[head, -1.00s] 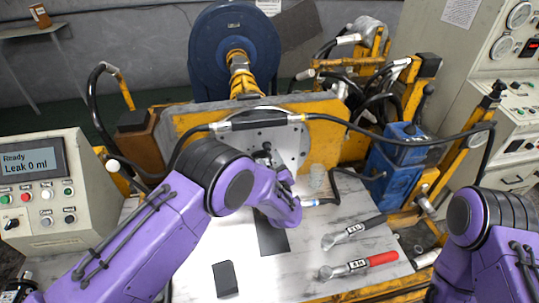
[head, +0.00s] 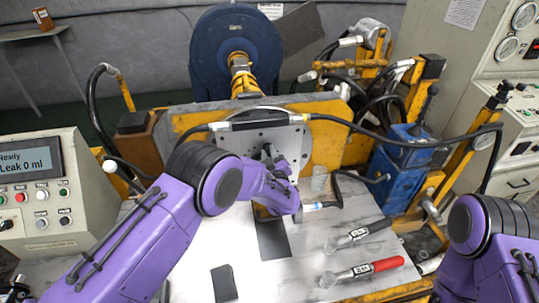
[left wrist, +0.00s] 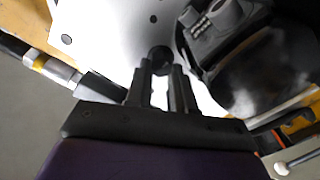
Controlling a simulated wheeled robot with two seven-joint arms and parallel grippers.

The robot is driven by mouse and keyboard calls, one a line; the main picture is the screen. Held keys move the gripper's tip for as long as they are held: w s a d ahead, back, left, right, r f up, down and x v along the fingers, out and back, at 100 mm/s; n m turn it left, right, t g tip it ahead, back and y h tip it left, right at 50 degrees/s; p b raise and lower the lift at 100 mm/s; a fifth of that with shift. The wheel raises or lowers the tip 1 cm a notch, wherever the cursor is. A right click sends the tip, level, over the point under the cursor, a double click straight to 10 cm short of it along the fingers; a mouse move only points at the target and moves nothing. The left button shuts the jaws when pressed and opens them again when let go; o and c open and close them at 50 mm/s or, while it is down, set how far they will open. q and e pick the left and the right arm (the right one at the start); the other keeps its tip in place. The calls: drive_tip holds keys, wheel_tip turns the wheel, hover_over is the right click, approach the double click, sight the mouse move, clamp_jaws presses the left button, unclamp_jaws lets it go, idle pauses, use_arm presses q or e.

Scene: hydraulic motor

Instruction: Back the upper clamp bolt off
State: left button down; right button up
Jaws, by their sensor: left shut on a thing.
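My left gripper (left wrist: 161,80) is shut on a dark round bolt head (left wrist: 160,56) in front of the pale metal plate, in the left wrist view. I take this to be the upper clamp bolt; its shank is hidden. In the head view my left gripper (head: 270,156) is at the grey mounting plate (head: 285,138) below the black hose fitting, and my purple wrist hides much of that area. My right arm shows at the right edge, but its gripper is out of the picture.
Two torque wrenches lie on the bench at right, one black-handled (head: 358,234) and one red-handled (head: 362,270). A dark rectangular pad (head: 272,240) and a smaller dark block (head: 224,284) lie in front. A hose (head: 337,190) and blue box (head: 398,170) stand right.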

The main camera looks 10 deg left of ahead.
use_arm(q)
drive_tip(key=n+b, duration=0.3)
drive_tip(key=shift+a+f, duration=0.1)
drive_tip(key=shift+f, duration=0.15)
drive_tip(key=n+b, duration=0.3)
drive_tip(key=n, duration=0.2)
drive_tip(key=shift+f+b, duration=0.1)
drive_tip(key=shift+b, duration=0.25)
drive_tip(key=n+b, duration=0.9)
drive_tip(key=b, duration=0.1)
drive_tip(key=shift+f, duration=0.2)
drive_tip(key=n+b, duration=0.8)
drive_tip(key=b, duration=0.3)
drive_tip(key=shift+n, duration=0.4)
drive_tip(key=shift+r+n+b, duration=0.2)
drive_tip(key=shift+n+b, duration=0.5)
drive_tip(key=shift+b, duration=0.45)
drive_tip(key=shift+w+r+n+b, duration=0.1)
drive_tip(key=shift+r+n+b, duration=0.1)
drive_tip(key=shift+n+b, duration=0.3)
